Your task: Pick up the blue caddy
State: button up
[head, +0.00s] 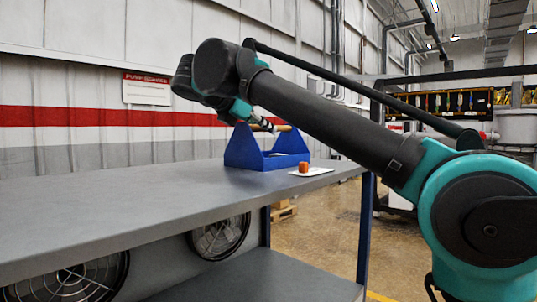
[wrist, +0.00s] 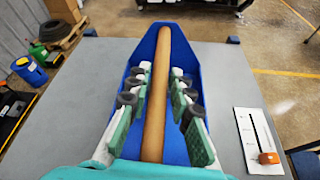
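The blue caddy (head: 243,151) stands upright near the far right end of the grey table. It has raised triangular ends and a round wooden handle (head: 284,128) along its top. In the wrist view the caddy (wrist: 213,85) fills the middle, with the handle (wrist: 156,95) running away from me. In the head view my gripper (head: 265,125) is at the caddy's top. The caddy's near end is partly hidden by my gripper in the wrist view.
The grey table (head: 110,205) is mostly bare to the left. A white slotted plate (wrist: 246,125) with an orange block (wrist: 268,158) lies right of the caddy in the wrist view. A blue container (wrist: 29,71) and a green item stand beyond the table's left edge.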

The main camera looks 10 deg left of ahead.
grip_shut()
jog(key=shift+r, duration=0.1)
